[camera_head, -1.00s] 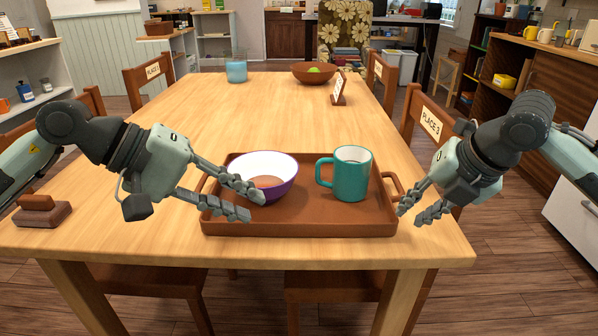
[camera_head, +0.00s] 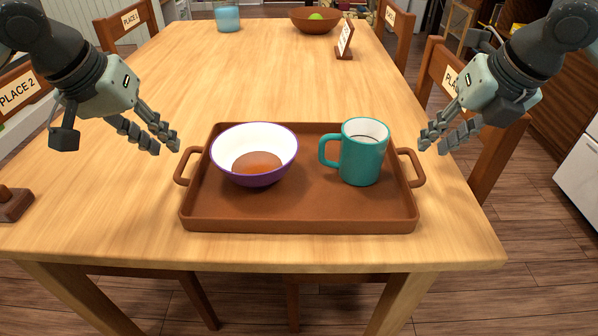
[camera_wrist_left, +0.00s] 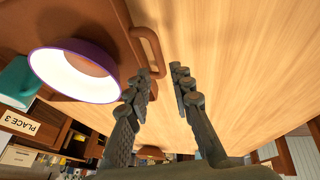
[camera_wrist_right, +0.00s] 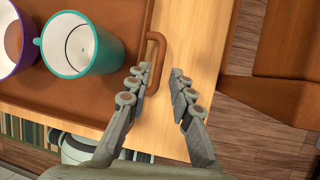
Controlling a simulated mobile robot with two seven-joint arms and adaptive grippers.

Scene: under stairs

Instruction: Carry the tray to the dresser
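The brown tray (camera_head: 300,220) lies flat on the wooden table near its front edge, with a loop handle at each short end. On it stand a white bowl with a purple outside (camera_head: 254,155) holding something brown, and a teal mug (camera_head: 362,155). My left gripper (camera_head: 165,145) is open and empty just outside the left handle (camera_head: 186,166); in the left wrist view the handle (camera_wrist_left: 150,48) lies ahead of the fingers. My right gripper (camera_head: 432,146) is open and empty by the right handle (camera_head: 412,168); in the right wrist view the handle (camera_wrist_right: 156,60) is just beyond its fingertips.
The wooden table (camera_head: 230,85) is clear behind the tray. A brown bowl with a green fruit (camera_head: 316,20), a blue cup (camera_head: 228,18) and a small sign (camera_head: 345,40) stand at its far end. Chairs (camera_head: 455,110) flank the table. A brown block (camera_head: 14,203) lies at left.

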